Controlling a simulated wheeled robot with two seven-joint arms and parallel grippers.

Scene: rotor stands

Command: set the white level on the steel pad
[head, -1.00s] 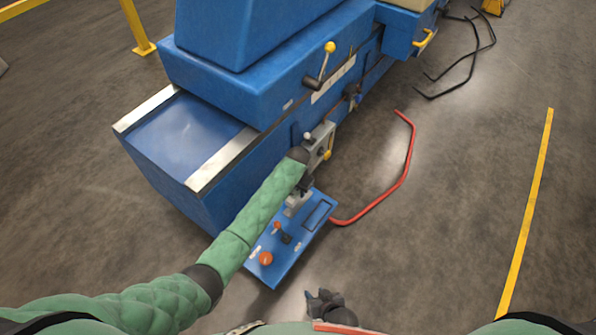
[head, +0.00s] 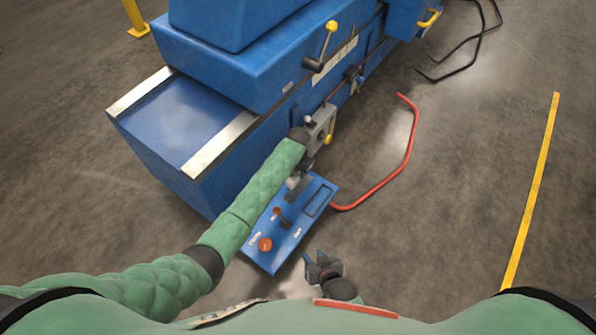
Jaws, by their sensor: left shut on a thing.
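My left gripper (head: 303,170) is above the far end of the blue control panel (head: 284,228), beside the machine's side. It is shut on a small pale piece (head: 292,182), which looks like the white level. My wrist and fingers hide most of it, and I cannot tell whether it touches the surface below. A grey steel patch (head: 300,190) shows under the gripper on the panel; whether this is the steel pad is unclear. My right gripper (head: 315,257) is low in the view, right of the panel's near corner. Its fingers look apart and empty.
The blue machine (head: 230,80) carries two bright steel strips (head: 220,145). A grey lever box (head: 320,120) with a yellow handle stands close to my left wrist. The panel has an orange knob (head: 265,244).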

